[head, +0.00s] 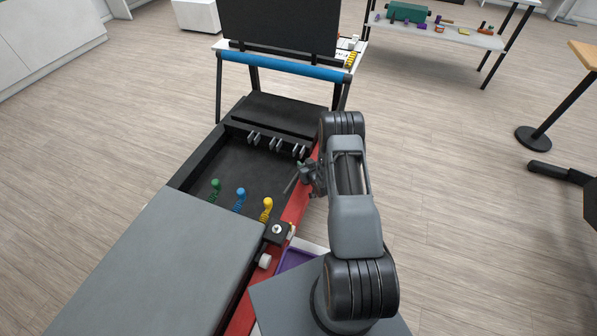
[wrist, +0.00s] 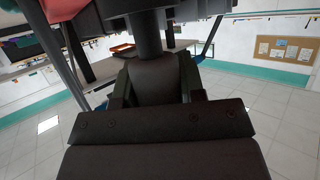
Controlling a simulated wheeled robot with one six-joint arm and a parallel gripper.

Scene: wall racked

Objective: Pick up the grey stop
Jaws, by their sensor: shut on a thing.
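My gripper (head: 306,178) is over the right side of the black bed of the machine, beside its red rail. In the wrist view my gripper (wrist: 155,85) has its two dark fingers closed on a dark grey piece with a round stem, which I take to be the grey stop (wrist: 150,38). In the head view a slim grey part (head: 291,183) sticks out to the left of the fingers. The rest of the held piece is hidden by the gripper and arm.
Green (head: 215,184), blue (head: 240,193) and yellow (head: 267,204) coiled pieces stand in the black bed. Several metal clips (head: 276,144) line its far end. A blue roller (head: 283,66) and black panel stand beyond. A purple tray (head: 294,259) lies right of the red rail.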

